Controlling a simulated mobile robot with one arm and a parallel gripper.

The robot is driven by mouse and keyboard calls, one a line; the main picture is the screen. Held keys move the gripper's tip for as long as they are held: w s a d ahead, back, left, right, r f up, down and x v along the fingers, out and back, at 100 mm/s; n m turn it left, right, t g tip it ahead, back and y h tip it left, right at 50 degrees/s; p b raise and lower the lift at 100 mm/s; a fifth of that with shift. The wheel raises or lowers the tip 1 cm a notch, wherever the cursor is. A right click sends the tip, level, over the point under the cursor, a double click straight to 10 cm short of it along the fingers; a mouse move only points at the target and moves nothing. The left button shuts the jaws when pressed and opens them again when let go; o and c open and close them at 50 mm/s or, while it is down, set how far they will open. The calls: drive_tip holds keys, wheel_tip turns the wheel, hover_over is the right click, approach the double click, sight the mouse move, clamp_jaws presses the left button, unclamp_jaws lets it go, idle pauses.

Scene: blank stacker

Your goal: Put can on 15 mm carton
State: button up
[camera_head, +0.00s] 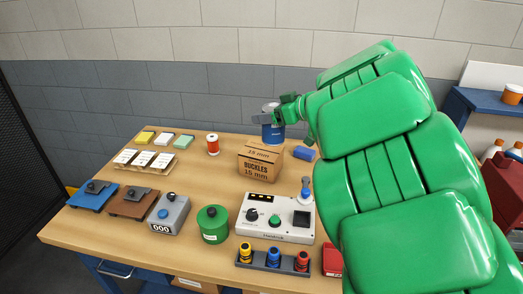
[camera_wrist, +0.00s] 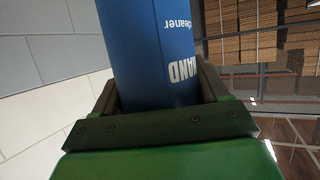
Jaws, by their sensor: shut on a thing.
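A blue can (camera_head: 273,132) is in my gripper (camera_head: 277,113), beyond the carton in the head view. In the wrist view the can (camera_wrist: 160,45) fills the space between the two fingers of my gripper (camera_wrist: 160,95), with part of its white lettering showing. The gripper is shut on it. The brown carton (camera_head: 260,165) marked "BUCKLES 15 mm" stands on the wooden table, just below the can in the head view. Its top is bare where it shows. I cannot tell how much gap lies between the can's bottom and the table.
A control box (camera_head: 275,218) stands in front of the carton, with a green round container (camera_head: 212,225) to its left. My green arm hides the table's right side.

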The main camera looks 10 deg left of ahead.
drive_tip(key=shift+a+r, duration=0.1)
drive_tip(key=shift+a, duration=0.25)
drive_tip(key=shift+w+a, duration=0.15)
drive_tip(key=shift+w, duration=0.05)
drive_tip(key=shift+w+a+f, duration=0.8)
drive_tip(key=shift+w+f, duration=1.3)
drive_tip(key=shift+f, duration=0.05)
drive_tip(key=shift+w+a+f, duration=0.8)
drive_tip(key=shift+w+f, duration=1.25)
drive_tip(key=shift+f, duration=0.15)
drive_tip(key=shift+w+a+f, duration=0.8)
drive_tip(key=shift+w+f, duration=1.3)
drive_tip(key=shift+f, duration=0.05)
drive_tip(key=shift+f, duration=0.1)
drive_tip(key=o, duration=1.3)
